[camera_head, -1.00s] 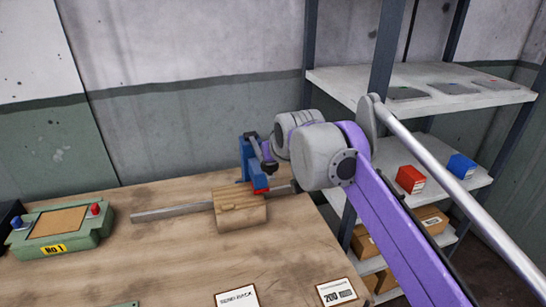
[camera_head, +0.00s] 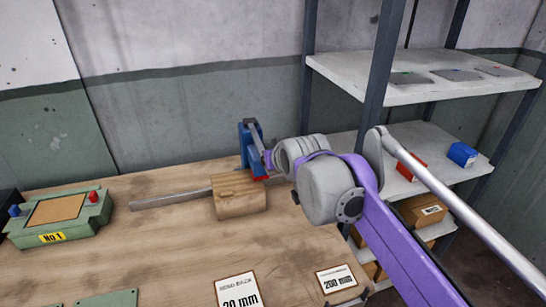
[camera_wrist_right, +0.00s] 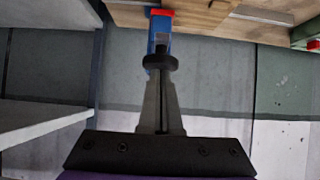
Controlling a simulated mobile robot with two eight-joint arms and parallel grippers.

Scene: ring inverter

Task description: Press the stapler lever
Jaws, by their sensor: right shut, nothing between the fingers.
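The blue stapler (camera_head: 246,145) stands upright at the back edge of the wooden table, with a dark lever (camera_head: 258,145) and a red part at its base. In the right wrist view, the blue body (camera_wrist_right: 158,32) and black round lever end (camera_wrist_right: 160,62) are straight beyond my right gripper (camera_wrist_right: 160,80). Its grey fingers are shut and empty, their tips at or overlapping the lever end; contact cannot be told. In the head view, my purple and grey right arm comes in from the right and hides part of the stapler's right side. My left gripper is not in view.
A wooden block (camera_head: 240,198) and a long grey strip (camera_head: 170,198) lie in front of the stapler. A green box with two knobs (camera_head: 58,218) is at the left. Labels lie at the front. A shelf rack (camera_head: 420,90) stands at the right. The table's middle is clear.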

